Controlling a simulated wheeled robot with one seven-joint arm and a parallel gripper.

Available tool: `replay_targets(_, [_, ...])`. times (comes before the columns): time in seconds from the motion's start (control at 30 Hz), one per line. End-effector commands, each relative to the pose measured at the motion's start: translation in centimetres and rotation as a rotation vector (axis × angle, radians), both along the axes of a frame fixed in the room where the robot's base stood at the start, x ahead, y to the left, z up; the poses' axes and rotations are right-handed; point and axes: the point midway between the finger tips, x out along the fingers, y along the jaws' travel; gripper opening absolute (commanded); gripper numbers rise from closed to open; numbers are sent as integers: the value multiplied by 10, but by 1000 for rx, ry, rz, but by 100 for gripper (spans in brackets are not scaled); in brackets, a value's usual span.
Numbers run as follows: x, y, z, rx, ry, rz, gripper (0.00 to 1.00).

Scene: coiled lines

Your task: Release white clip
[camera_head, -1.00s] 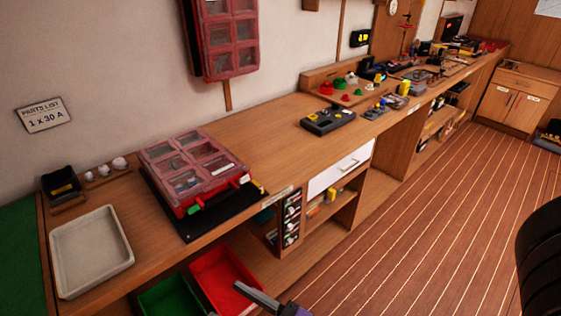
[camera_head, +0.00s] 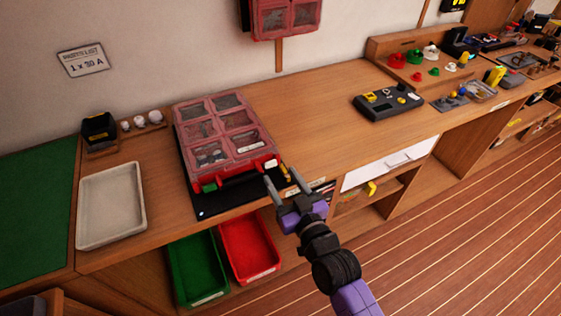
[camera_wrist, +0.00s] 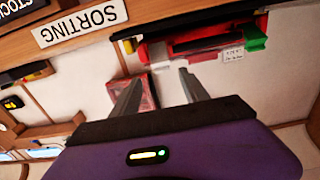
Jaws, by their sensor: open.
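A closed case (camera_head: 222,132) with a clear reddish compartment lid lies on a black mat (camera_head: 208,208) on the bench. In the wrist view, the open fingers (camera_wrist: 160,80) point toward the case's red front, where the green latch (camera_wrist: 255,41) and a white label (camera_wrist: 233,54) show.
A pale tray (camera_head: 111,204) and a small black bin (camera_head: 98,131) stand left of the case. Green (camera_head: 198,268) and red (camera_head: 249,247) bins sit below the bench edge. A dark device (camera_head: 387,101) stands to the right. The bench between is mostly clear.

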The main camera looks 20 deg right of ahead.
Motion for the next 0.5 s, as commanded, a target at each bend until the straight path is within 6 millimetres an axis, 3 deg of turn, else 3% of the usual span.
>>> replay_targets(0.2, [34, 0, 3, -1, -1, -1, 53])
replay_targets(0.5, [53, 0, 1, 0, 0, -1, 53])
